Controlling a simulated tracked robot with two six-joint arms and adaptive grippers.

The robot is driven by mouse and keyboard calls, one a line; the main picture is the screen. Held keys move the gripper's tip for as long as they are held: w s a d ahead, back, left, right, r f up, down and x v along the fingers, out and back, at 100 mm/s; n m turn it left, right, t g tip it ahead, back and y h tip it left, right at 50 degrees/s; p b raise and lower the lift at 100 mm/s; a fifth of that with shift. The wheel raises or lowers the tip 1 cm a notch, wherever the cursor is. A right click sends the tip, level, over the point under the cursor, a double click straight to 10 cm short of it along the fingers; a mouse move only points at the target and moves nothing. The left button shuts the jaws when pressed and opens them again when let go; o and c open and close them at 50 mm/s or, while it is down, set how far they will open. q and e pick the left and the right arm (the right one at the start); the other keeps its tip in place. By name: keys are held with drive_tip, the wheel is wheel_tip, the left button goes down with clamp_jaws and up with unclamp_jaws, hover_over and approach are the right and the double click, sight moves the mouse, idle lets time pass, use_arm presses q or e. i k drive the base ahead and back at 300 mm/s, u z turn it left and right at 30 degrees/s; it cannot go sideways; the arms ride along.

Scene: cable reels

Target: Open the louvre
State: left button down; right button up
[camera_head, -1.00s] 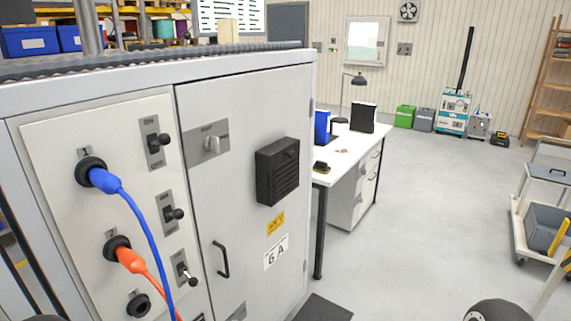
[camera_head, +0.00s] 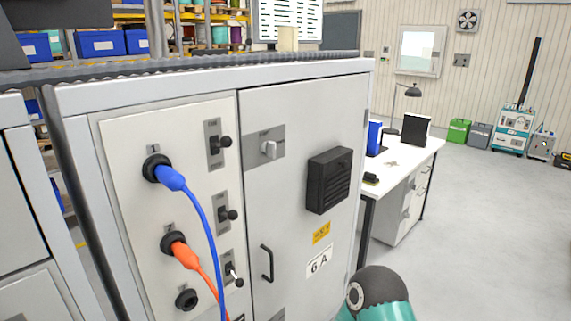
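The louvre (camera_head: 329,180) is a black slatted vent on the grey cabinet door (camera_head: 285,205), right of the rotary switch and above a yellow label. Whether its slats are open or shut is too small to tell. A teal and dark rounded part of my arm (camera_head: 378,295) shows at the bottom, below and right of the louvre and apart from it. No gripper fingers show in view.
Left of the door, a panel holds black toggle levers (camera_head: 222,143), a blue plug (camera_head: 170,178) and an orange plug (camera_head: 184,256) with hanging cables. The door has a black handle (camera_head: 267,263). A white desk (camera_head: 408,160) stands behind on the right. Open floor (camera_head: 490,230) lies at right.

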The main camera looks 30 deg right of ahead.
sight(332, 169)
drive_tip(key=z, duration=0.35)
drive_tip(key=i, duration=0.2)
drive_tip(key=u, duration=1.7)
drive_tip(key=k, duration=0.7)
drive_tip(key=z, duration=1.4)
drive_tip(key=i, duration=0.95)
drive_tip(key=k, duration=0.35)
